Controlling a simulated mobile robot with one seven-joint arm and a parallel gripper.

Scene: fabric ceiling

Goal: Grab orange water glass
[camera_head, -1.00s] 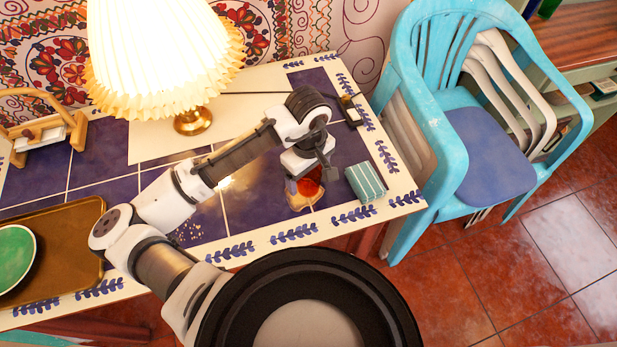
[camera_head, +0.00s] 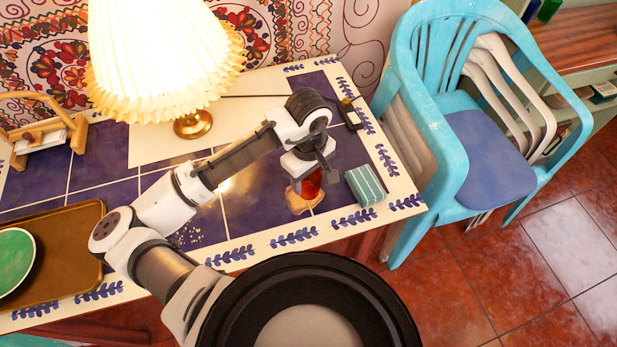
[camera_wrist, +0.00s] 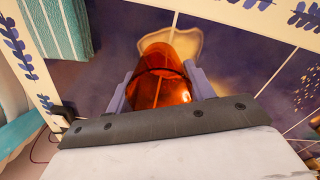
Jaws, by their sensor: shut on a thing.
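The orange water glass (camera_head: 309,184) is a see-through orange-red tumbler at the right end of the tiled table. It also shows large in the wrist view (camera_wrist: 160,82), between the two grey fingers. My gripper (camera_head: 307,178) is shut on it, one finger on each side. In the wrist view my gripper (camera_wrist: 158,88) covers the lower part of the glass. A tan, irregular flat piece (camera_head: 303,203) lies at the glass's base. I cannot tell whether the glass touches the table.
A blue-green striped cloth-like block (camera_head: 366,184) lies right of the glass. A lit lamp (camera_head: 193,124) stands behind my arm. A brown tray (camera_head: 85,225) with a green plate (camera_head: 14,262) is at left.

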